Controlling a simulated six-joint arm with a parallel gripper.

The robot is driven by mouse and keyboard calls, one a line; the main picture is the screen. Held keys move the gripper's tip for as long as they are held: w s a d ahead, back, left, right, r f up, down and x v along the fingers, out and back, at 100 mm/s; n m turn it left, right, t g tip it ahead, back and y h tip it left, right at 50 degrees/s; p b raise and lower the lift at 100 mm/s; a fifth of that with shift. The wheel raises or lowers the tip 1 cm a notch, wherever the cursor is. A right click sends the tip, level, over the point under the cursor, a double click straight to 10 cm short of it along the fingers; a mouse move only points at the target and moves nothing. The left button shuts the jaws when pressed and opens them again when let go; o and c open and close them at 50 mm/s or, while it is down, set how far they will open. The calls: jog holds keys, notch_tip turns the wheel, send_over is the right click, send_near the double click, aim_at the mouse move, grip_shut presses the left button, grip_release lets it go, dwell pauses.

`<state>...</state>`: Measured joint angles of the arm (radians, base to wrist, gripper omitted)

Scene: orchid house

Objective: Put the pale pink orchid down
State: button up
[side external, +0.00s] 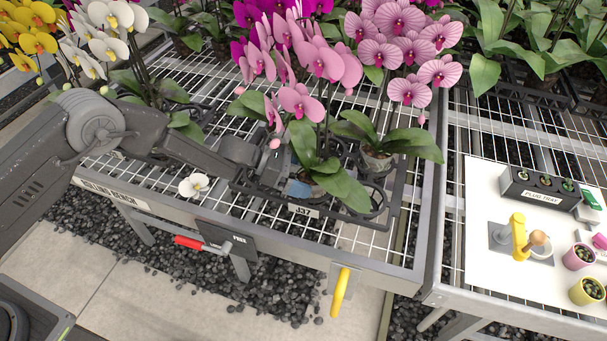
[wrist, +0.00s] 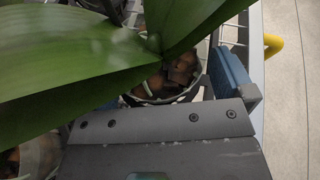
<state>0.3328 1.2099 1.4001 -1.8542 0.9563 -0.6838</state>
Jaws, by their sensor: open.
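The pale pink orchid (side external: 325,62) stands upright at the black carrier labelled J37 (side external: 310,212), its broad leaves (side external: 343,187) spreading over its pot. In the wrist view its clear pot with brown bark (wrist: 168,85) sits ahead of my gripper, partly under the leaves. My gripper (side external: 292,182) is low at this pot, coming from the left. Its jaws are open; a blue-padded finger (wrist: 230,78) stands right of the pot with a small gap.
A veined pink orchid (side external: 400,50) stands close behind right in the same carrier. An empty ring (side external: 372,207) lies at front right. A fallen white bloom (side external: 193,185) lies on the wire bench. White and yellow orchids crowd the back left. A plug tray (side external: 540,190) is on the right bench.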

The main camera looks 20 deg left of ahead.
jog(key=v, duration=1.2)
jog(key=s+a+r+m+g+y, duration=0.1)
jog(key=s+a+r+m+y, duration=0.1)
jog(key=s+r+m, duration=0.65)
jog(key=s+a+r+m+g+y, duration=0.15)
jog(key=s+r+m, duration=0.3)
jog(key=r, duration=0.75)
jog(key=s+a+r+m+t+y, duration=0.2)
jog(key=s+a+m+y, duration=0.2)
jog(key=s, duration=0.5)
jog(key=s+a+r+m+t+y, duration=0.1)
jog(key=s+a+m+t+y, duration=0.2)
jog(key=s+a+m+y, duration=0.2)
jog(key=s+a, duration=0.3)
jog(key=s, duration=0.2)
jog(key=shift+a+r+y, duration=0.3)
jog(key=shift+r+y, duration=0.05)
jog(key=shift+r, duration=0.05)
jog(key=shift+w, duration=0.15)
